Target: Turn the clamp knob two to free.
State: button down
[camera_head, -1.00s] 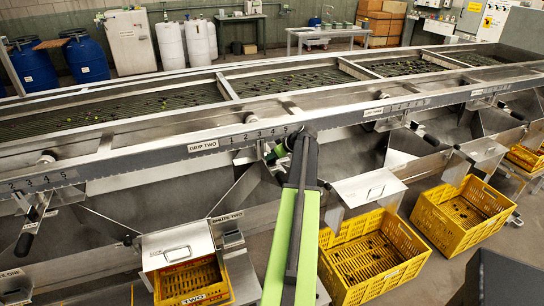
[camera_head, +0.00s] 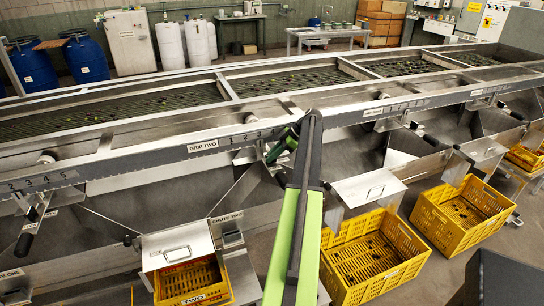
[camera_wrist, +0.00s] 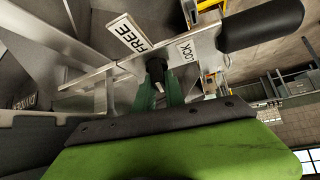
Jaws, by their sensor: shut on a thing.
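The clamp knob two (camera_wrist: 156,70) is a small dark knob with a pale tip in the middle of the wrist view. My gripper (camera_wrist: 171,94) has its green fingers closed at this knob. I cannot tell which label the knob points to. In the head view my gripper (camera_head: 281,148) is at the rail just right of the GRIP TWO scale, partly behind my arm, and the knob is hidden there.
A black handle (camera_wrist: 262,26) on a metal bar sticks out right of the knob. The GRIP TWO label (camera_head: 203,145) is on the sizer's front rail. Yellow crates (camera_head: 372,262) stand below the chutes, with a lidded box (camera_head: 368,187) above.

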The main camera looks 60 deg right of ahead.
jog(key=shift+n+g+y, duration=0.3)
jog(key=shift+n, duration=0.3)
jog(key=shift+s+f, duration=0.1)
jog(key=c, duration=1.4)
grip_release()
